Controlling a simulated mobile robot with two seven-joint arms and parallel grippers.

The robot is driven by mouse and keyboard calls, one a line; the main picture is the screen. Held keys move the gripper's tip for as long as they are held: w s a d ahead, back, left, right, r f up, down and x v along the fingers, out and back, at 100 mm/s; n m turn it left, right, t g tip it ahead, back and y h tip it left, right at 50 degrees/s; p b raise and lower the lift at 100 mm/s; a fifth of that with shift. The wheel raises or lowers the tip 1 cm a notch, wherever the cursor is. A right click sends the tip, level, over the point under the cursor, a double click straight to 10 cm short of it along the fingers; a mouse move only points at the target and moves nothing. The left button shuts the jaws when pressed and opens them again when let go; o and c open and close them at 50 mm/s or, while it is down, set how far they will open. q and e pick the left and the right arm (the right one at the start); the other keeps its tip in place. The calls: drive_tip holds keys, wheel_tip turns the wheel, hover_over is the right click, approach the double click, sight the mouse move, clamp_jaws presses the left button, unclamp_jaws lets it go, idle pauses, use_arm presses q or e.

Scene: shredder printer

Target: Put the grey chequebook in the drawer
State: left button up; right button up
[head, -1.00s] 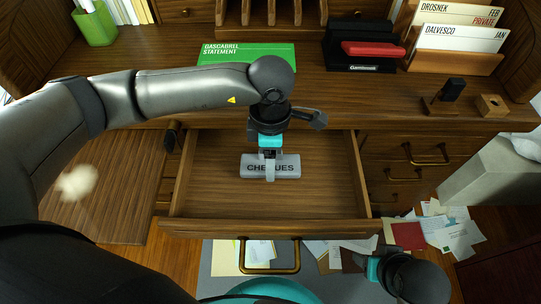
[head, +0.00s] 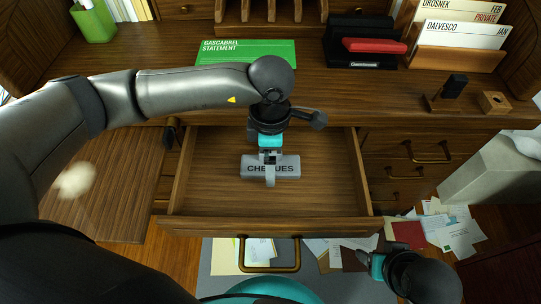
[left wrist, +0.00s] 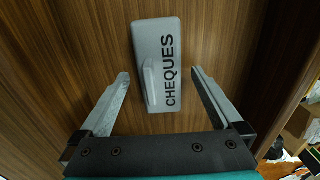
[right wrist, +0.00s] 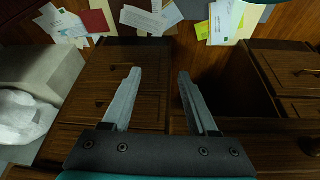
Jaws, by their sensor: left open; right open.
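The grey chequebook (head: 286,167), marked CHEQUES, lies flat on the floor of the open drawer (head: 325,190). In the left wrist view the chequebook (left wrist: 157,40) lies ahead of and between the two spread fingers, with a gap on both sides. My left gripper (head: 270,175) is open over the chequebook in the head view and hides part of it. My right gripper (head: 365,258) is open and empty, low in front of the desk to the right of the drawer. Its spread fingers also show in the right wrist view (right wrist: 158,85).
A green statement booklet (head: 247,52), a black holder with a red item (head: 373,47) and a letter rack (head: 457,60) stand on the desk. Loose papers (head: 440,228) lie on the floor. The drawer around the chequebook is empty.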

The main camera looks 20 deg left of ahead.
use_arm(q)
drive_tip(key=shift+r, duration=0.15)
drive_tip(key=shift+r, duration=0.25)
wheel_tip(320, 180, up, 14)
drive_tip(key=p, duration=0.5)
drive_tip(key=shift+r+p, duration=0.25)
drive_tip(key=shift+p, duration=0.1)
use_arm(e)
drive_tip(key=s+f+g, duration=0.2)
drive_tip(key=s+f, duration=0.2)
drive_tip(key=f, duration=0.7)
drive_tip(key=shift+d+f, duration=0.2)
drive_tip(key=shift+d, duration=0.15)
use_arm(q)
drive_tip(key=shift+s, duration=0.1)
use_arm(e)
drive_tip(key=shift+s, duration=0.1)
